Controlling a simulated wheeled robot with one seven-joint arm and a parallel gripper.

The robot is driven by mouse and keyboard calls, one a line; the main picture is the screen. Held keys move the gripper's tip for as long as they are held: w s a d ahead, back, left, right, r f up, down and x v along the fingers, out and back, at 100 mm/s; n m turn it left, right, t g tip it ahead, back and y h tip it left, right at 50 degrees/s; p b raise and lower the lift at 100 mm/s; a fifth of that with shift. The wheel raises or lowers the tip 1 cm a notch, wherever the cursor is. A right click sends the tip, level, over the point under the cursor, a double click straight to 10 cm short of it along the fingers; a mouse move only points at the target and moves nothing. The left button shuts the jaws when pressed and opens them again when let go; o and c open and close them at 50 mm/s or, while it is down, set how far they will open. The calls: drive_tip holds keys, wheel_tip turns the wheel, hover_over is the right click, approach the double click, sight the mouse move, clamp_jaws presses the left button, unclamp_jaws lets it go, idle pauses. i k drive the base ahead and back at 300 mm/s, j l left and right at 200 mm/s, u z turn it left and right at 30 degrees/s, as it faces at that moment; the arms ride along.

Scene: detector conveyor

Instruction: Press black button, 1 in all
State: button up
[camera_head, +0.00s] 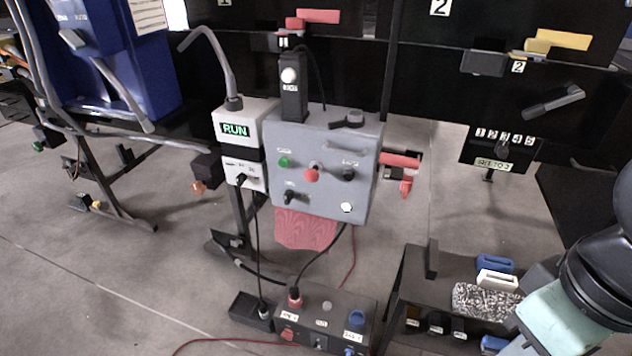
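A grey control box (320,143) stands upright in the middle of the head view. On its front face a round black button (348,174) sits at the right, under a small label. A red button (311,175) and a green button (284,162) are to its left. A black switch (290,197) and a white button (346,207) are lower on the same face. Only part of my arm shows at the lower right edge, well apart from the box. My gripper is not in view.
Red handles (400,160) jut out just right of the box. A white unit with a RUN display (236,130) adjoins its left. A dark box with plugs (325,308) lies below. A black rack (412,275) stands between the box and my arm.

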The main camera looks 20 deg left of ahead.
sight(349, 175)
drive_tip(key=i+j, duration=0.25)
drive_tip(key=j, duration=0.2)
drive_tip(key=i+j, duration=0.25)
drive_tip(key=j, duration=0.2)
drive_tip(key=i+j, duration=0.25)
drive_tip(key=j, duration=0.15)
